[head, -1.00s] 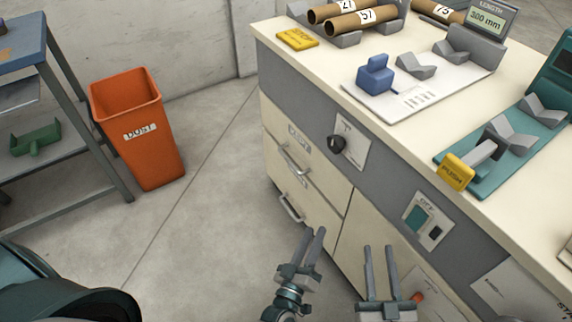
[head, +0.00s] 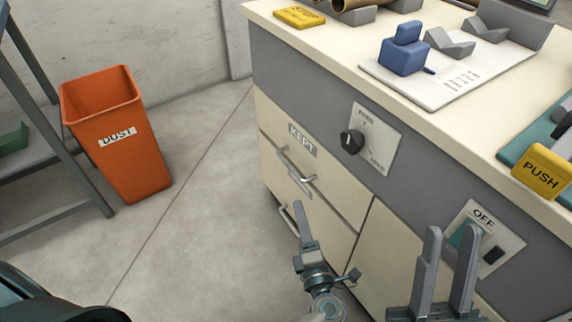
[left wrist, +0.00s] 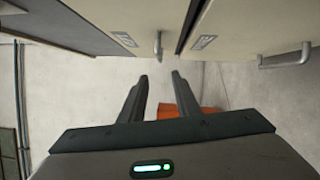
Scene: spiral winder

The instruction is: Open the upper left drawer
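The upper left drawer (head: 325,185) is a cream front labelled KEPT, with a grey bar handle (head: 296,172); it looks closed. In the left wrist view its handle (left wrist: 158,45) shows just beyond the fingertips, seen sideways. My left gripper (head: 304,208) is below and in front of this handle in the head view, partly overlapping the lower drawer. Its fingers (left wrist: 161,80) are apart with nothing between them in the left wrist view. My right gripper (head: 452,232) is open and empty, in front of the cabinet further right.
The lower drawer has its own handle (left wrist: 285,60). A black knob (head: 351,141) and an OFF switch panel (head: 482,238) sit on the cabinet front. An orange DUST bin (head: 118,150) and a shelf rack stand left. Floor between bin and cabinet is clear.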

